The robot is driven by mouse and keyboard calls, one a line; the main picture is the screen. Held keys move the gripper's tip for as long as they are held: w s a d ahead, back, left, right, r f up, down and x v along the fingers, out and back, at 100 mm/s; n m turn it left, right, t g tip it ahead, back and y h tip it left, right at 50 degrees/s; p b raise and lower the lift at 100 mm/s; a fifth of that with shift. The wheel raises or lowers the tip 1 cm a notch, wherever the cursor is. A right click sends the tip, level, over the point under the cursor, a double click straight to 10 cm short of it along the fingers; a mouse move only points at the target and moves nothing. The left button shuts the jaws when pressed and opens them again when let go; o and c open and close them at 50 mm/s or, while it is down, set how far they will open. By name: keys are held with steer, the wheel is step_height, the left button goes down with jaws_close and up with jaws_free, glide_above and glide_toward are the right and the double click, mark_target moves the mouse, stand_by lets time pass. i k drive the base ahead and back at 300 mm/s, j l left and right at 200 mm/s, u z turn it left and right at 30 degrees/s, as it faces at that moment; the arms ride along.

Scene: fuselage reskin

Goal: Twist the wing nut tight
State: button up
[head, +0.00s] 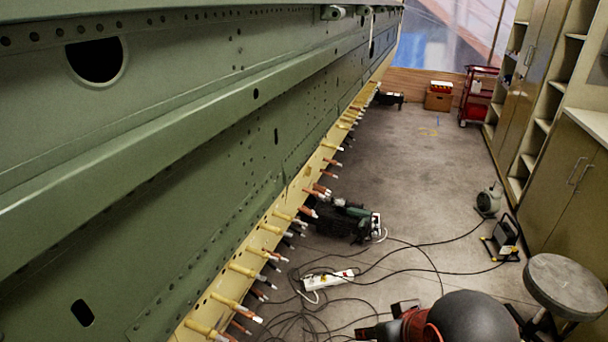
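A long green fuselage panel (200,170) fills the left side of the head view. A yellow strip (258,237) runs along its lower edge. Several pin-like fasteners with yellow or copper-coloured bodies (247,271) stick out of this strip to the right, in a row going away from me. Their pale ends are too small to tell which, if any, is the wing nut. My gripper is not in view.
A round stool (566,284), a work lamp (502,240) and cabinets (566,190) stand right. A dark, rounded object (474,318) is at the bottom. The far floor (420,165) is mostly clear.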

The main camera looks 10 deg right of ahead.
mark_target(308, 170)
steer(key=i+l+z, duration=0.15)
steer(key=i, duration=0.35)
steer(key=i+l+z, duration=0.2)
steer(key=i, duration=0.3)
steer(key=j, duration=0.1)
